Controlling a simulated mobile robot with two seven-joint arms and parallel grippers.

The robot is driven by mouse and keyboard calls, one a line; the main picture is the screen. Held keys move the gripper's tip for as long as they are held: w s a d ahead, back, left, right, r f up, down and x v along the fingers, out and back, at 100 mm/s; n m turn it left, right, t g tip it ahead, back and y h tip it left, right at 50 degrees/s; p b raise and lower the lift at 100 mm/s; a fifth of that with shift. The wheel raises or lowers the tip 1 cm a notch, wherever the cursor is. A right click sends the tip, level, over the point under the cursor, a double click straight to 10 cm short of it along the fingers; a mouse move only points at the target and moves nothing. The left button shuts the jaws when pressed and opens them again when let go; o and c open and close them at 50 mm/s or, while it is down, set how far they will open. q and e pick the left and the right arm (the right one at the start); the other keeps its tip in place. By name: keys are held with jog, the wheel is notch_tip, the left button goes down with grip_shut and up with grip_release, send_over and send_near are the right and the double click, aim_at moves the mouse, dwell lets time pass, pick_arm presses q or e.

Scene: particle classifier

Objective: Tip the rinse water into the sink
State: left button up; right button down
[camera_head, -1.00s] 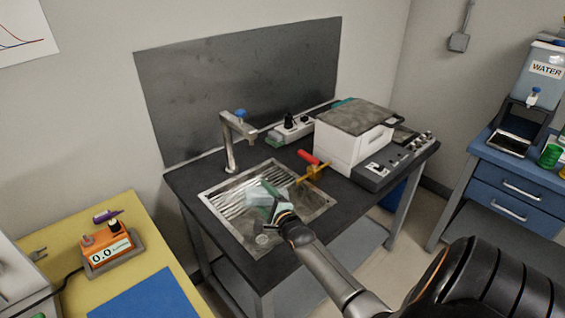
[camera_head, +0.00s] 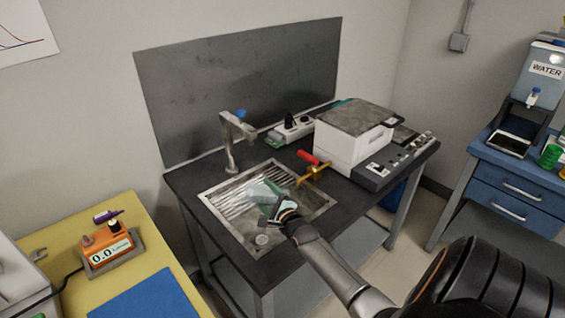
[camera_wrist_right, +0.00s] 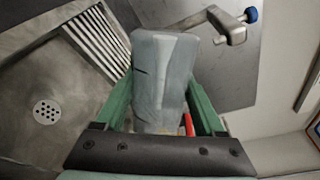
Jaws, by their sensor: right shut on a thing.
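My right gripper (camera_head: 275,204) is over the sink (camera_head: 238,222) and shut on a pale, translucent container (camera_head: 261,190). In the head view the container leans to the left, above the ribbed part of the sink. In the right wrist view the container (camera_wrist_right: 160,75) sits between the two green fingers. The sink's drain (camera_wrist_right: 46,111) shows to its left there. I cannot make out water in the container or a stream falling from it. My left gripper is not in view.
A grey faucet (camera_head: 231,145) with a blue knob stands behind the sink. A brass tap with a red handle (camera_head: 308,157) is at the sink's right edge, near a white machine (camera_head: 345,145). A yellow table (camera_head: 130,205) is at the left.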

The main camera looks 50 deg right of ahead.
jog(key=shift+s+d+r+m+b, duration=0.1)
jog(key=shift+d+r+m+b, duration=0.15)
jog(key=shift+m, duration=0.3)
jog(key=shift+s+d+r+m+b, duration=0.15)
jog(key=shift+d+m, duration=0.2)
jog(key=shift+m, duration=0.2)
dwell(0.7)
dwell(0.9)
